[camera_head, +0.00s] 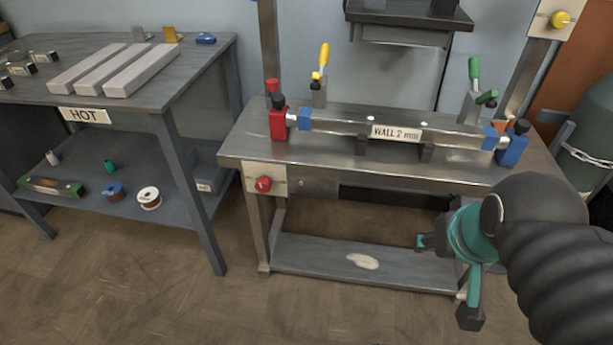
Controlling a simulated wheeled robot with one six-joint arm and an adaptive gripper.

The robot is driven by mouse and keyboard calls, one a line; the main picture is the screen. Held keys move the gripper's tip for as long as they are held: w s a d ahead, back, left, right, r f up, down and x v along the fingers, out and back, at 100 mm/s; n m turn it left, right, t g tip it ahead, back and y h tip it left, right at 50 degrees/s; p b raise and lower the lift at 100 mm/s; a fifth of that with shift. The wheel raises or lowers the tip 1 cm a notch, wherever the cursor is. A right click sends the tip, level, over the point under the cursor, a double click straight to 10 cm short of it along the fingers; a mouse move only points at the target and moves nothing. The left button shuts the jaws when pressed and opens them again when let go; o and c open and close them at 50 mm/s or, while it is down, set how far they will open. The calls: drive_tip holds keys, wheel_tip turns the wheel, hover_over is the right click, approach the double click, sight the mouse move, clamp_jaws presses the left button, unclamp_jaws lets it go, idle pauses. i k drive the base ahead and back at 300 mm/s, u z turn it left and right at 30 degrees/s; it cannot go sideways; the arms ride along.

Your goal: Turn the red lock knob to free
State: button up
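A red knob (263,184) sits on a pale plate (279,177) at the front left of the metal workbench (330,165). Its markings are too small to read. My gripper (446,280), with teal fingers and dark tips, is at the lower right, in front of the bench. Its fingers are spread apart with nothing between them. It is well to the right of the red knob and apart from it.
A tube labelled "WALL 2 mm" (397,133) lies across the bench between a red end block (278,124) and a blue one (512,147). Yellow-handled (321,75) and green-handled (476,80) clamps stand behind. A "HOT" table (150,95) stands left. Floor in front is clear.

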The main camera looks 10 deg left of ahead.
sight(263, 184)
drive_tip(key=z, duration=0.65)
drive_tip(key=k, duration=1.05)
drive_tip(key=u, duration=0.65)
